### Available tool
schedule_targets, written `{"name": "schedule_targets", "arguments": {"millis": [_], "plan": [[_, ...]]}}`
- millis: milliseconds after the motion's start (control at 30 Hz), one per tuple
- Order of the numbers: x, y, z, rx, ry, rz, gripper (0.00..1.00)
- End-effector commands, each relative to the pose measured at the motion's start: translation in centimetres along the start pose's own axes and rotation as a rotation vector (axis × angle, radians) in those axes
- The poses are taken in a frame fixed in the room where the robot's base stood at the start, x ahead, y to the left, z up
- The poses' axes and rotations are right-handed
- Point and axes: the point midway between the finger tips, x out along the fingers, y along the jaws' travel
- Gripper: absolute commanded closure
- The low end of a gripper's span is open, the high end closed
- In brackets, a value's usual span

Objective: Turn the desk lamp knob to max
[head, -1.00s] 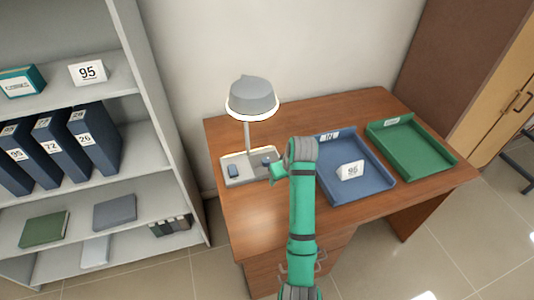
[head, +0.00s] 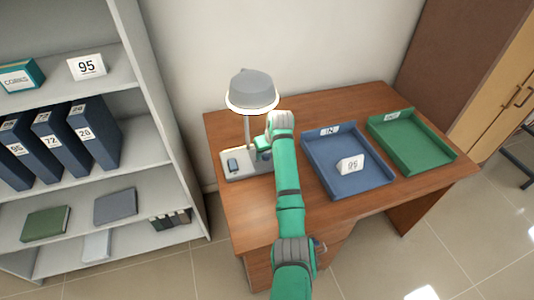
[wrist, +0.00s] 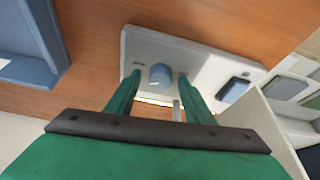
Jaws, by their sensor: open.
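The desk lamp (head: 254,88) stands at the left of the desk, with a grey shade, a bright rim and a flat pale base (head: 241,177). In the wrist view the round blue-grey knob (wrist: 160,74) rises from the base, with a pale mark on its near side. My gripper (head: 262,148) is over the base's right part, under the shade, and hides the knob in the head view. In the wrist view its two green fingers are open, one on each side of the knob with gaps visible. I cannot tell whether the tips are level with the knob.
A dark blue block (head: 232,164) is on the base's left part. A blue tray (head: 342,188) with a number card (head: 350,165) and a green tray (head: 410,142) are to the right. A shelf (head: 140,140) stands left. The desk front is clear.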

Motion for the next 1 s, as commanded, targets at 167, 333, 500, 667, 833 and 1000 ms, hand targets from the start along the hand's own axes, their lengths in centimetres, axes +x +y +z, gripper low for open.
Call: {"name": "schedule_targets", "arguments": {"millis": [167, 333, 500, 667, 833, 1000], "plan": [[0.38, -0.01, 0.01, 0.0, 0.0, 0.0, 0.52], [0.36, 0.0, 0.02, 0.0, 0.0, 0.0, 0.52], [0.35, 0.01, 0.03, 0.0, 0.0, 0.0, 0.93], [0.34, 0.01, 0.03, 0.002, 0.0, 0.001, 0.93], [0.32, -0.03, 0.01, 0.031, 0.001, 0.013, 0.93], [0.36, -0.15, 0.02, 0.107, 0.0, 0.045, 0.93]]}}
